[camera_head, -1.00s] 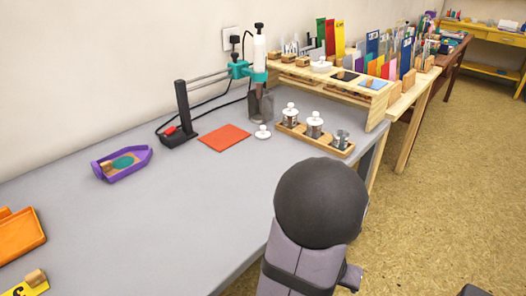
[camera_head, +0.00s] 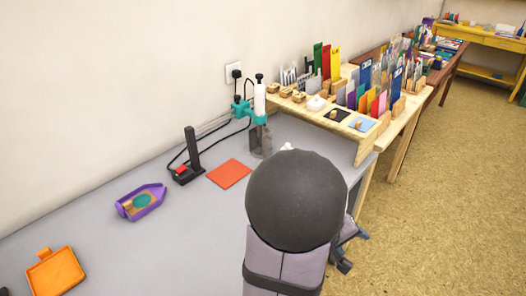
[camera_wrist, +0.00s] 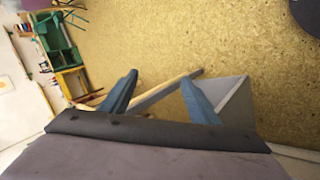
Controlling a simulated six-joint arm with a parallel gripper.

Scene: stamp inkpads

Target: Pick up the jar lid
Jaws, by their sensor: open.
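The loose white jar lid that lay beside the red mat is not visible now; my arm covers that spot in the head view. A small white knob (camera_head: 287,147) just shows above my arm, seemingly on the rearmost lidded jar. The rest of the jars and their wooden tray are hidden. My gripper (camera_head: 354,251) shows partly at the right of my arm, off the front edge of the grey table and over the floor. In the wrist view its two blue fingers (camera_wrist: 160,77) are spread, with nothing between them but floor and a table edge behind.
The red mat (camera_head: 229,173), a glass container (camera_head: 260,142), a black stand (camera_head: 190,160), a purple tray (camera_head: 141,202) and an orange tray (camera_head: 55,272) are on the grey table (camera_head: 190,245). A wooden shelf (camera_head: 368,144) with cards stands behind. The table's middle is clear.

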